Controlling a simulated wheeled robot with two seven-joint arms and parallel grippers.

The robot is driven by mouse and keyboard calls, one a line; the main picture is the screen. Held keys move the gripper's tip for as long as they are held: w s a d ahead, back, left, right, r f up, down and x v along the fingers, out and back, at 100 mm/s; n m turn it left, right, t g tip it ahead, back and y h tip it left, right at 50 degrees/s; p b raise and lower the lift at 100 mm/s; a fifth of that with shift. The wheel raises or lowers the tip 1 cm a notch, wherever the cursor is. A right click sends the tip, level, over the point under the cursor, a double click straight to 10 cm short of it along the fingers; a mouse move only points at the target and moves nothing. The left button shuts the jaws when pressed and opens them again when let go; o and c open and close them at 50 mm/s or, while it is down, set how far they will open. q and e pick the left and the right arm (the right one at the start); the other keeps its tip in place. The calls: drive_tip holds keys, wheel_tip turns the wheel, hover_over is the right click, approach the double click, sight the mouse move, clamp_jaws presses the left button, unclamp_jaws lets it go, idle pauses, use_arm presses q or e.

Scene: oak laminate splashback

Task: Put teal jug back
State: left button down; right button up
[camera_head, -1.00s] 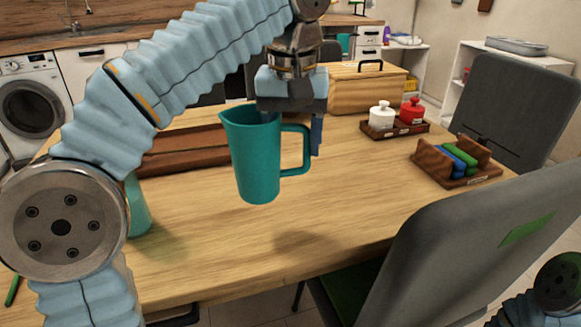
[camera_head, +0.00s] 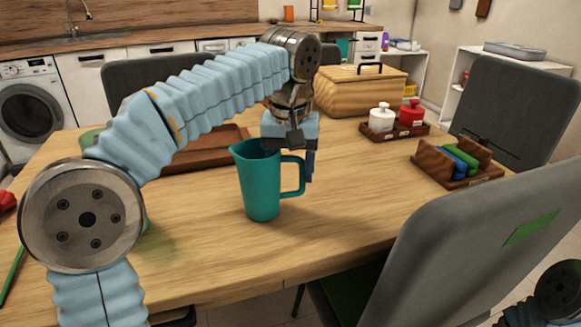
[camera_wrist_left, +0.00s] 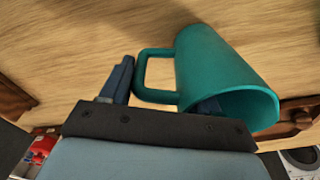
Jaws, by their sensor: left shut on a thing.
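The teal jug (camera_head: 262,188) is upright over the middle of the wooden table (camera_head: 340,215), its handle to the right. Its base looks at or very near the tabletop; I cannot tell whether it touches. My left gripper (camera_head: 292,160) is shut on the jug at its upper right side, between body and handle. In the left wrist view, the jug (camera_wrist_left: 222,75) shows with its open rim toward the camera, and one finger of the left gripper (camera_wrist_left: 165,100) is outside the handle. My right gripper is not in view.
A brown tray (camera_head: 205,155) lies behind the jug. A wooden bread box (camera_head: 345,95), a rack with white and red pots (camera_head: 385,118) and a small holder with blue and green items (camera_head: 452,165) stand to the right. Grey chairs (camera_head: 470,250) border the table.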

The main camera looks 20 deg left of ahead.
use_arm(q)
drive_tip(key=shift+c, duration=1.2)
unclamp_jaws()
drive_tip(key=r, duration=0.2)
drive_tip(key=r+p, duration=0.1)
drive_tip(key=r, duration=0.2)
drive_tip(key=r+p, duration=0.1)
drive_tip(key=r, duration=0.1)
drive_tip(key=shift+s+d+r, duration=0.1)
drive_tip(key=shift+s+r, duration=0.2)
